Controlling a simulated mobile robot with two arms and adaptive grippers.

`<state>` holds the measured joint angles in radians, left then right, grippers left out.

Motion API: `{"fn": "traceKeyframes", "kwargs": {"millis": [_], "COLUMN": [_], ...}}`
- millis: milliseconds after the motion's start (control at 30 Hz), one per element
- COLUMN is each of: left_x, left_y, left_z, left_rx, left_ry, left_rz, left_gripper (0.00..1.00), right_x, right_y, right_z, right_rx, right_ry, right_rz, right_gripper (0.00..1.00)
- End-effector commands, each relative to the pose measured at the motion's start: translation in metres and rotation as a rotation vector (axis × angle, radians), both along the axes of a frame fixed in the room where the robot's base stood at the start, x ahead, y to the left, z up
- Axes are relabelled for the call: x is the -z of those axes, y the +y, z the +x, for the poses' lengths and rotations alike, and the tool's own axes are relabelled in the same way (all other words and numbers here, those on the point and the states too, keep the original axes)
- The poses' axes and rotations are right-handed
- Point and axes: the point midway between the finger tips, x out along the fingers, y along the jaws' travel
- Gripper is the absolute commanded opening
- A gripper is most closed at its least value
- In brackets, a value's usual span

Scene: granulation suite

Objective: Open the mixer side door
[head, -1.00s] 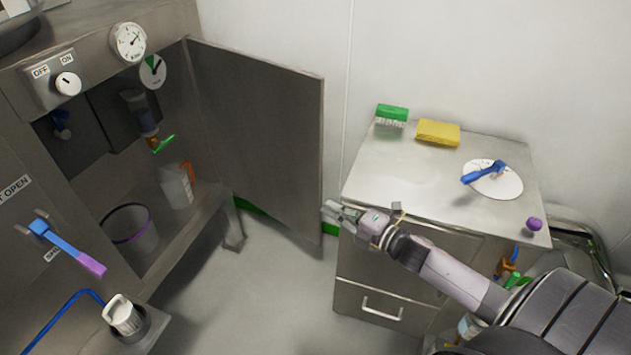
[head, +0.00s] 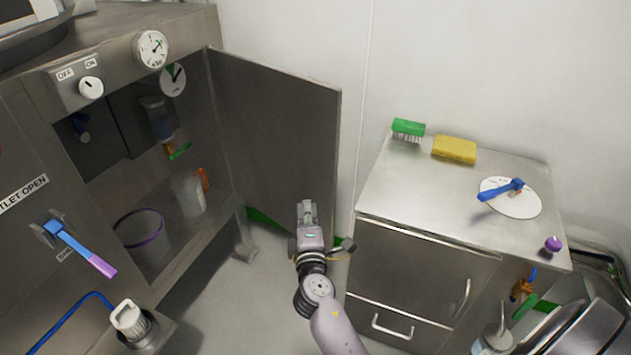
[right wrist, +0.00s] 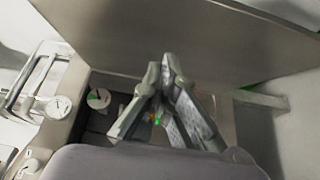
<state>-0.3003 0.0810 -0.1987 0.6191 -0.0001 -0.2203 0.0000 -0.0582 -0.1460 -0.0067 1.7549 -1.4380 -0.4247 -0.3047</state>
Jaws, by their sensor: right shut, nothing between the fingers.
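The mixer side door (head: 275,135) is a grey metal panel, swung wide open from the mixer's (head: 130,60) right edge, so the inside of the cabinet shows. My right gripper (head: 308,206) is in front of the door's lower part, near its free edge. In the right wrist view the door (right wrist: 200,35) fills the upper part, just beyond the fingertips (right wrist: 161,66), which are together with nothing between them. I cannot tell whether they touch the door. My left gripper is not in view.
A steel cabinet (head: 420,265) stands right of the door with a green brush (head: 408,128), a yellow sponge (head: 454,150) and a white disc (head: 520,205) on top. The blue-purple lever (head: 80,247) is on the mixer front. The floor (head: 235,300) between is clear.

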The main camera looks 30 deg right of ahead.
Motion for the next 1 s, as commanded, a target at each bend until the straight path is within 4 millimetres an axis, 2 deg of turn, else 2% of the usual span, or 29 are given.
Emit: {"fn": "traceKeyframes", "kwargs": {"millis": [100, 333, 500, 600, 1000], "left_x": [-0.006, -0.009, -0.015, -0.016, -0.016], "left_y": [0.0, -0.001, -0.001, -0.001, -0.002], "left_z": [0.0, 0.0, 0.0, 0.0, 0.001], "left_rx": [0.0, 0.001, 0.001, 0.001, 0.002], "left_ry": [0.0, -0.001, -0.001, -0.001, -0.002], "left_rz": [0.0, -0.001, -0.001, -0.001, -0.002], "left_gripper": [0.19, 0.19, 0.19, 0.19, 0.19], "right_x": [-0.004, -0.002, -0.001, 0.0, 0.0], "right_y": [-0.012, -0.032, -0.056, -0.063, -0.067], "right_z": [0.026, 0.069, 0.075, 0.078, 0.079], "right_rx": [0.0, 0.0, 0.0, -0.002, -0.002], "right_ry": [-0.002, 0.0, 0.001, 0.002, 0.0], "right_rz": [-0.003, -0.002, -0.003, -0.002, -0.001], "right_gripper": [0.0, 0.0, 0.0, 0.0, 0.0]}}
